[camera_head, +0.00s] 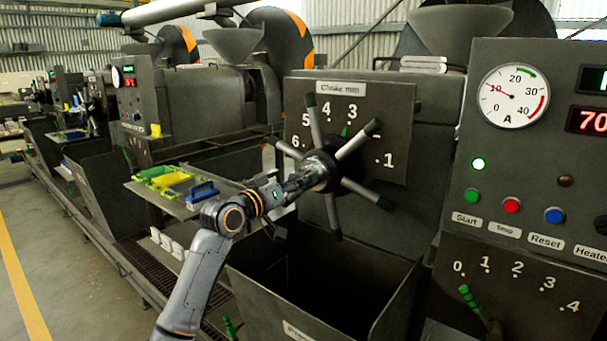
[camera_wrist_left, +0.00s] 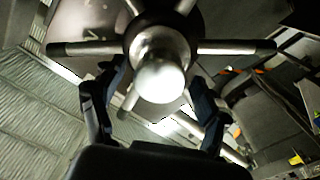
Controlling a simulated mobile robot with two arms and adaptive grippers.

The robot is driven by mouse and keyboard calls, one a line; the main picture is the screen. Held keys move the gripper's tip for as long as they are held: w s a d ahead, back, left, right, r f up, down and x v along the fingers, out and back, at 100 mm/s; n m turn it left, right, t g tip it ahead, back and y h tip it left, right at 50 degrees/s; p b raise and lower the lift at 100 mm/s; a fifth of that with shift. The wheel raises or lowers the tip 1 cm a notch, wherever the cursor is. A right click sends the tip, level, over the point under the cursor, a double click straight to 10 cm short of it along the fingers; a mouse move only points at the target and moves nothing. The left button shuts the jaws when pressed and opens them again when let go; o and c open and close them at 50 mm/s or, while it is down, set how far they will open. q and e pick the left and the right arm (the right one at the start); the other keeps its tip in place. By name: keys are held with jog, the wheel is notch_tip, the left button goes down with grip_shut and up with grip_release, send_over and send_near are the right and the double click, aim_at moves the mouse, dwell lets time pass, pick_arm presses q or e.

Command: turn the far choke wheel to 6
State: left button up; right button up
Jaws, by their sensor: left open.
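The choke wheel (camera_head: 322,172) has several dark-tipped spokes around a dark hub. It stands on a grey plate (camera_head: 395,122) labelled "Choke mm" with numbers from 1 to 6. A small green pointer (camera_head: 345,131) shows just below the 3. My left gripper (camera_head: 305,180) is at the wheel's hub, partly hidden against it. In the left wrist view the open fingers (camera_wrist_left: 158,85) stand on either side of the bright round hub end (camera_wrist_left: 160,80), with spokes (camera_wrist_left: 236,47) beyond. I cannot tell whether the fingers touch it. My right gripper is not in view.
A control panel (camera_head: 545,150) with a gauge, buttons and a green-handled lever (camera_head: 470,298) stands at the right. An open bin (camera_head: 330,290) is below the wheel. Other machines recede at left beside a clear floor.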

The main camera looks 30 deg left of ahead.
pick_arm(q)
jog(key=shift+w+d, duration=0.1)
jog(key=shift+w, duration=1.35)
jog(key=shift+c, duration=0.5)
grip_shut()
jog(key=shift+p, duration=0.3)
